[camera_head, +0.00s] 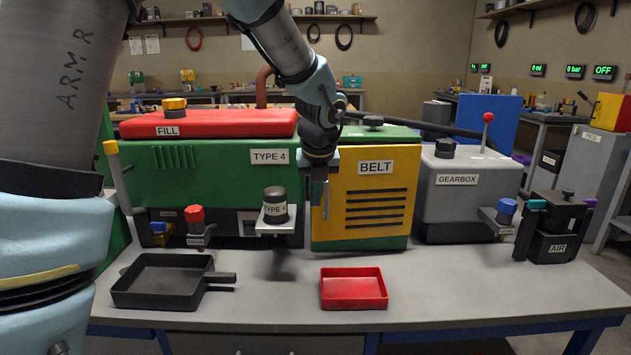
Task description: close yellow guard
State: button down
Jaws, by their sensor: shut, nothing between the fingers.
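The yellow guard (405,200) is a panel labelled BELT with dark vent slots, at the middle of the green machine (215,190). It stands upright between the green body and the grey gearbox housing (468,190). I cannot tell from this view whether a gap remains behind it. My gripper (320,200) is shut and empty, pointing down at the guard's left edge and hiding part of that edge. Whether the fingers touch the guard is not clear.
A can marked TYPE 4 (275,208) sits on a bracket left of my gripper. A black pan (158,285) and a red tray (353,289) lie on the grey bench (270,300). A red valve (195,215) and a blue-topped valve (507,207) stick out in front.

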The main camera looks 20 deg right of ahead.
jog(key=shift+w+d+f+p, duration=0.2)
jog(key=shift+w+d+f, duration=0.1)
jog(key=shift+w, duration=0.45)
jog(key=shift+w+d+f+p, duration=0.2)
jog(key=shift+w+f, duration=0.1)
jog(key=shift+w, duration=0.4)
jog(key=shift+w+d+f+p, duration=0.15)
jog(key=shift+w+d+f, duration=0.15)
jog(key=shift+w, duration=0.45)
jog(key=shift+w+d+r+m+h+p, duration=0.15)
jog(key=shift+w+d+m+p, duration=0.2)
jog(key=shift+w+p, duration=0.7)
jog(key=shift+w+d+f+m+h+p, duration=0.15)
jog(key=shift+w+m+p, duration=0.45)
jog(key=shift+p, duration=0.65)
jog(key=shift+w+r, duration=0.1)
jog(key=shift+w, duration=0.1)
